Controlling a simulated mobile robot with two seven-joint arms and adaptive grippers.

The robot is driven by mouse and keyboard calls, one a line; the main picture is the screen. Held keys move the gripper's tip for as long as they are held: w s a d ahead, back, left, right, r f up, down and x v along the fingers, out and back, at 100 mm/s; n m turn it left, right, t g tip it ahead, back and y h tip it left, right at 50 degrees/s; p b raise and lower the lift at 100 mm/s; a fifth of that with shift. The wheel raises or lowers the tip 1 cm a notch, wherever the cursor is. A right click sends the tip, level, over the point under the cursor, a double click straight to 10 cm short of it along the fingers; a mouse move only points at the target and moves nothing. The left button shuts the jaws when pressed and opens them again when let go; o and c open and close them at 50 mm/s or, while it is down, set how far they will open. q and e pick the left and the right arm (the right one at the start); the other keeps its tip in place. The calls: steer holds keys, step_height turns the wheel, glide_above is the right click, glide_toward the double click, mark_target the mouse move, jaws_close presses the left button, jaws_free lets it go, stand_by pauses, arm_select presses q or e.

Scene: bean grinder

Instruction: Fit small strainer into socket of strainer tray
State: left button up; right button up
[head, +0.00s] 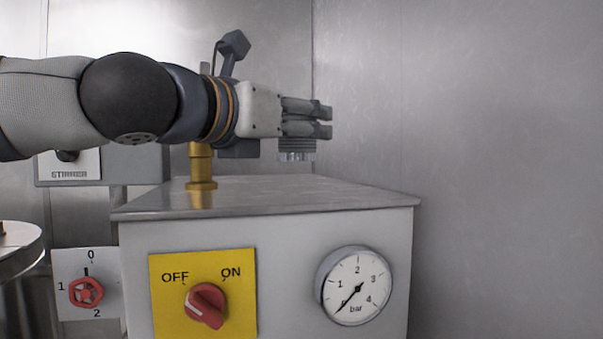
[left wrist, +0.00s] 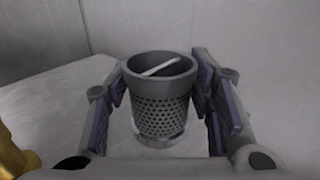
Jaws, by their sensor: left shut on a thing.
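The small strainer (left wrist: 163,106) is a grey perforated cup with a solid rim, seen from above in the left wrist view. My left gripper (head: 328,120) is shut on it, with one finger on each side. A thin pale bar shows inside the cup's mouth. In the head view the strainer's lower part (head: 297,148) hangs below the fingers, above the back right of the machine's flat top. A pale ring shows around its bottom end in the wrist view; I cannot tell whether this is a socket. I cannot make out the strainer tray. My right gripper is not in view.
The white machine's metal top (head: 300,195) lies below my arm. A brass post (head: 201,168) stands on it. Its front carries a red OFF/ON knob (head: 206,305) and a pressure gauge (head: 356,286). A metal wall (head: 500,130) is behind and to the right.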

mark_target(301, 156)
arm_select(q)
steer(key=shift+w+d+f, duration=0.1)
steer(key=shift+w+f, duration=0.25)
steer(key=shift+f, duration=0.15)
steer(key=f, duration=0.1)
steer(key=w+f+b, duration=0.1)
steer(key=f, duration=0.1)
steer(key=shift+d+f, duration=0.1)
steer(key=shift+f, duration=0.05)
steer(key=shift+s+f, duration=0.1)
steer(key=shift+f, duration=0.2)
steer(key=shift+s+r, duration=0.1)
steer(key=shift+r, duration=0.1)
steer(key=shift+f+b, duration=0.2)
steer(key=shift+b, duration=0.1)
steer(key=o, duration=1.1)
steer(key=shift+o, duration=0.4)
steer(key=shift+r, duration=0.1)
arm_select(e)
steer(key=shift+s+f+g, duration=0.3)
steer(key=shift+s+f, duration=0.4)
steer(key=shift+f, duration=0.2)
arm_select(q)
steer(key=shift+r, duration=0.1)
